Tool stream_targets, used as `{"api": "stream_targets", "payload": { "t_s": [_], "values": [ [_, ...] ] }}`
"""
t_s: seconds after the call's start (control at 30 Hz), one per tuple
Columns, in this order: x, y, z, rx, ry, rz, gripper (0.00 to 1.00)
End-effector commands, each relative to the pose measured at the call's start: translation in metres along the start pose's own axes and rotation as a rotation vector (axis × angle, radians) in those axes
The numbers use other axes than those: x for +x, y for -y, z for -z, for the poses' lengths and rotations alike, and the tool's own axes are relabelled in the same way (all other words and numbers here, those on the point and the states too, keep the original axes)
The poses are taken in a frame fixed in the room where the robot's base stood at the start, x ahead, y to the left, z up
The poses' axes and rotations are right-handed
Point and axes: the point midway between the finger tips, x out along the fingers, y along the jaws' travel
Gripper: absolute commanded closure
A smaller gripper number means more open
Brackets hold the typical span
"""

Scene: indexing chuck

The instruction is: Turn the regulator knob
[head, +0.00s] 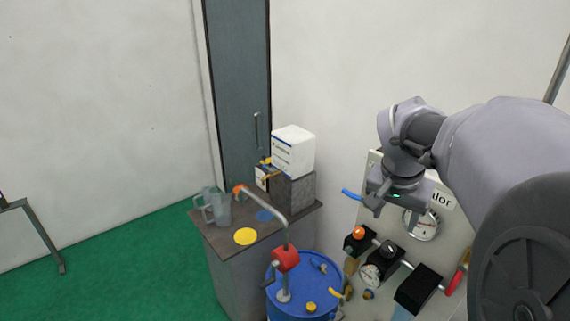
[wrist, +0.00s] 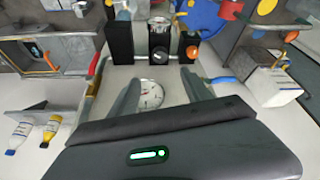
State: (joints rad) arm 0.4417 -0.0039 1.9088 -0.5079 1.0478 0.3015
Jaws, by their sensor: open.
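A wall panel (head: 398,226), with a partly hidden label ending in "lor", carries black units. The middle unit has a round dark knob with a pale mark, likely the regulator knob (head: 390,248), and a small dial gauge (head: 370,274) below it. In the wrist view the knob (wrist: 160,54) lies ahead of the fingertips, between two other black units. My gripper (head: 380,211) is in front of the panel, above the knob in the head view. In the wrist view my gripper (wrist: 160,77) is open and empty, its fingers apart, with a larger white gauge (wrist: 151,94) visible between them.
An orange knob (head: 358,232) sits on the left unit; another black unit (head: 418,289) is to the right. A blue hook (head: 351,194) and red handle (head: 454,281) flank the panel. A blue drum (head: 284,302) with a crank stands left, beside a cluttered cabinet (head: 228,258).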

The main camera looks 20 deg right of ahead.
Motion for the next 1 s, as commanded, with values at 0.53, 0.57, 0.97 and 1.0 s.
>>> {"api": "stream_targets", "payload": {
  "t_s": [0.53,0.57,0.97,1.0],
  "values": [
    [0.133,0.0,-0.002,-0.001,0.004,0.0,0.43],
    [0.137,0.0,-0.002,0.0,0.003,0.0,0.43],
    [0.152,0.001,-0.001,-0.001,0.0,0.002,0.43],
    [0.151,0.001,-0.001,-0.001,0.0,0.002,0.45]
  ]
}}
